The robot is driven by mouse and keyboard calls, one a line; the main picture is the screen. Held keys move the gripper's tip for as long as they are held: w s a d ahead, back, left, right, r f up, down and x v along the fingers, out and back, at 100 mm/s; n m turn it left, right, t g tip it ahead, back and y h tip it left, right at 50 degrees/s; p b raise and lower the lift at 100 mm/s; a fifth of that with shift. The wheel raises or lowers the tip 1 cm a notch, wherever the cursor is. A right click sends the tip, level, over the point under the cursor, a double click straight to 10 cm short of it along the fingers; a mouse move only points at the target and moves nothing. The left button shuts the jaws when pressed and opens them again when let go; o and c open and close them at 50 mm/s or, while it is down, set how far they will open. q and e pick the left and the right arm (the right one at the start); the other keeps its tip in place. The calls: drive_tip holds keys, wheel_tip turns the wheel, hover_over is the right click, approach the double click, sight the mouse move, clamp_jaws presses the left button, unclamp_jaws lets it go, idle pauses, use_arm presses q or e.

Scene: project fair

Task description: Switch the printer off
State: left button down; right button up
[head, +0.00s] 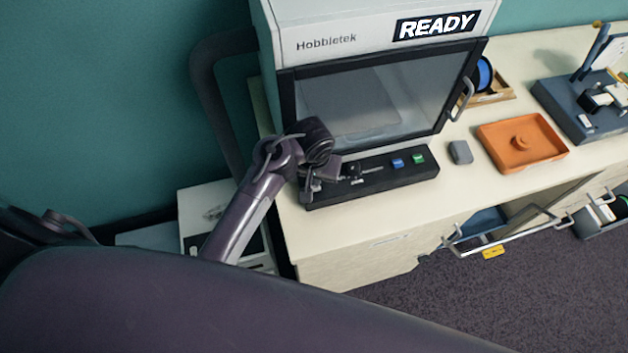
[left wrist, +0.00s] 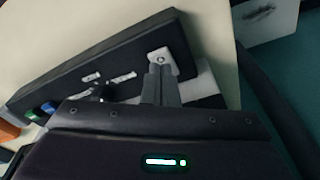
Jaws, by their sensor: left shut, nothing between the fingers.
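The printer (head: 290,16), a white box marked Hobbietek with a dark-framed glass door, stands on the bench; its display (head: 437,26) reads READY. A black control panel (head: 400,176) lies along its front, with a blue button (head: 398,163) and a green button (head: 418,158). My left gripper (head: 312,190) is shut and empty at the panel's left end. In the left wrist view its fingertips (left wrist: 161,80) reach a small pale plate (left wrist: 160,56) with a round stud on the panel (left wrist: 60,75). I cannot tell whether they touch. My right gripper is out of view.
A grey block (head: 460,152), an orange tray (head: 530,155) and a blue-grey stand (head: 570,105) sit on the bench (head: 375,222) to the right. Open drawers (head: 500,236) stick out below. A white unit (head: 195,205) stands left of the bench.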

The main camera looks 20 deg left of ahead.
sight(315, 188)
use_arm(q)
drive_tip(key=shift+f+b, duration=0.45)
drive_tip(key=shift+f, duration=0.45)
idle(0.8)
wheel_tip(315, 188, up, 2)
drive_tip(key=shift+r+p, duration=0.25)
drive_tip(key=shift+p, duration=0.95)
drive_tip(key=shift+r, duration=2.25)
